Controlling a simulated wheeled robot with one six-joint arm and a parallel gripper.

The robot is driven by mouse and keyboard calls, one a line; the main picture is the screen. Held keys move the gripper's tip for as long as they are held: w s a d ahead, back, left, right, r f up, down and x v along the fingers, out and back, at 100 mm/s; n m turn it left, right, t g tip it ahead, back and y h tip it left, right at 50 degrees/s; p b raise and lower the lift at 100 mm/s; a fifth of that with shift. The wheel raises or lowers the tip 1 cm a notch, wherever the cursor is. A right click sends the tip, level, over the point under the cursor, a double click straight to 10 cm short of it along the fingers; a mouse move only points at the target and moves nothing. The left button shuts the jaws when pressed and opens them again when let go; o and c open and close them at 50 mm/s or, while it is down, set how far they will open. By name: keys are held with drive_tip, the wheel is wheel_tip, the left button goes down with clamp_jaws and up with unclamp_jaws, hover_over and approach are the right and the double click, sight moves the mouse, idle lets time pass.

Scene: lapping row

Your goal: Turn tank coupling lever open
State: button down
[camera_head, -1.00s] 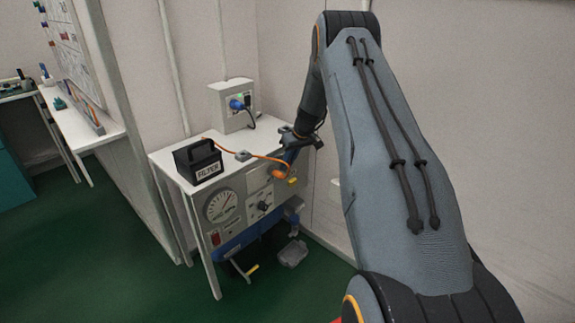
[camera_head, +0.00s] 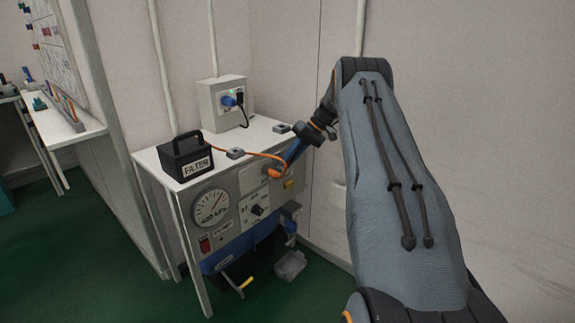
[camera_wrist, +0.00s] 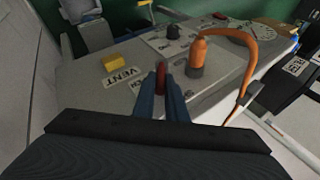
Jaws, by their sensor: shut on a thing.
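The red lever (camera_wrist: 163,79) stands on the grey front panel, seen nearly edge-on between my blue fingers. My gripper (camera_wrist: 162,88) is shut on it. An orange hose with a thick orange coupling end (camera_wrist: 198,52) is plugged into a grey socket just right of the lever in the wrist view. In the head view, my gripper (camera_head: 290,157) is at the upper right of the panel, beside the hose end (camera_head: 274,172); it hides the lever there. Lettering by the lever is partly hidden by the fingers.
A yellow button (camera_wrist: 116,61) with a VENT label is left of the fingers. A black knob (camera_head: 257,210) and a gauge (camera_head: 212,207) are on the panel. A black FILTER box (camera_head: 186,158) and a socket box (camera_head: 223,104) stand on the bench top. The wall is close at right.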

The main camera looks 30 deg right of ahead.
drive_tip(key=shift+f, duration=0.15)
idle(0.3)
drive_tip(key=c, duration=1.8)
unclamp_jaws()
wheel_tip(320, 180, up, 10)
drive_tip(key=shift+r, duration=0.1)
